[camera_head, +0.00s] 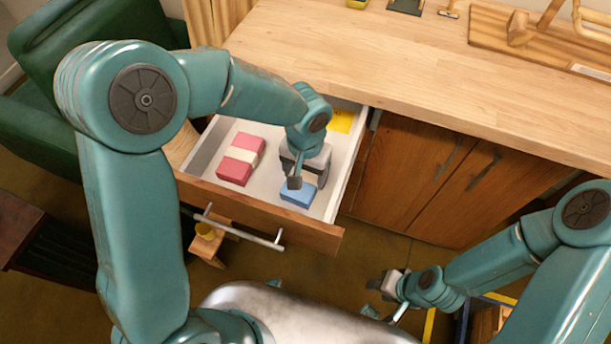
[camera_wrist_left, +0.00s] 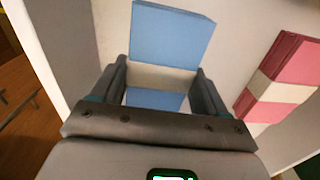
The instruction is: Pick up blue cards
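A blue card pack (camera_head: 298,193) with a pale band lies in the open drawer (camera_head: 262,211), near its front right. My left gripper (camera_head: 296,180) reaches down over it from behind. In the left wrist view the pack (camera_wrist_left: 172,35) runs between the two fingers of my left gripper (camera_wrist_left: 160,82), with the band between them. The fingers stand wide apart along its sides; I cannot tell whether they press on it or whether it is lifted. My right gripper (camera_head: 385,308) is low at the right, outside the drawer, apparently empty with its fingers apart.
A red pack with a pale band (camera_head: 240,160) lies left of the blue one; it also shows in the left wrist view (camera_wrist_left: 280,80). A yellow item (camera_head: 341,121) is at the drawer's back right. The wooden counter (camera_head: 400,60) overhangs behind. A green chair (camera_head: 40,120) stands at left.

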